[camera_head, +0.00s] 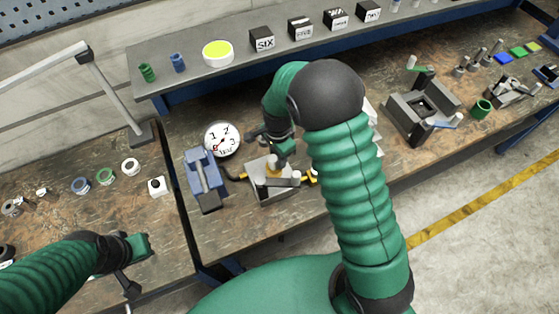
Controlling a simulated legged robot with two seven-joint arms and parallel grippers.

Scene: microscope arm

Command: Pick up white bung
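My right arm curves over the middle of the workbench. Its gripper (277,146) points down above a grey metal fixture (270,190) with pale round parts on it. A small whitish piece (290,160) shows just below the gripper; I cannot tell whether it is the white bung or whether the fingers touch it. The fingertips are too small and partly covered to read. My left gripper (137,264) hangs low at the front left, away from the objects; its finger opening is unclear.
A round dial (222,139) and a blue clamp-like device (204,180) stand left of the fixture. On the left bench are several rings and a white block (157,186). A raised shelf (215,80) runs behind.

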